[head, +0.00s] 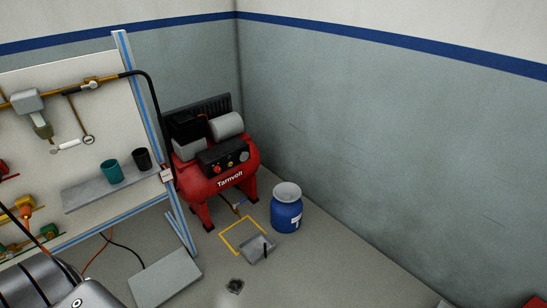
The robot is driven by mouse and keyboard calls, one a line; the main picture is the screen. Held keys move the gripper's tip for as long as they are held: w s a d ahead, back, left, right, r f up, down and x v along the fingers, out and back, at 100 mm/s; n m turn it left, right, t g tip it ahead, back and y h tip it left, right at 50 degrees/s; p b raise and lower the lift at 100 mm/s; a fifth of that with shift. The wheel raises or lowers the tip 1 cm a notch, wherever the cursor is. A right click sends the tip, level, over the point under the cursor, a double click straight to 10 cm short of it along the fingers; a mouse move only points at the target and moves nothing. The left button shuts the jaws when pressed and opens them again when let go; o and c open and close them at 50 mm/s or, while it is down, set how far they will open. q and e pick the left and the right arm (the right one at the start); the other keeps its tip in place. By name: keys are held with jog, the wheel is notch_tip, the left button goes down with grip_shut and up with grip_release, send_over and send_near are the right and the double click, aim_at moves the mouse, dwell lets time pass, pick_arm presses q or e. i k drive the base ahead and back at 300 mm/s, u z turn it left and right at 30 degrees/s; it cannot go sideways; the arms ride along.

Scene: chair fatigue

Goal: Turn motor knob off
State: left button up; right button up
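A red air compressor (225,184) marked "Tarnvolt" stands in the far corner. Its dark control panel (210,158) faces me and carries a small red control (217,169), a round knob (228,163) and a round dial (244,156) at its right end. They are too small to tell which one is the motor knob or how it is set. Neither gripper is in view.
A white tool board (100,110) with a shelf stands left of the compressor. A blue drum (286,215) stands right of it. A grey tray (258,250) and a grey slab (165,278) lie on the floor in front. Floor is open toward the lower right.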

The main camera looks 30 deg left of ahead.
aim_at(217, 169)
jog(key=u, duration=0.1)
jog(key=i, duration=1.7)
jog(key=u, duration=0.75)
jog(key=i, duration=0.5)
jog(key=u, duration=0.25)
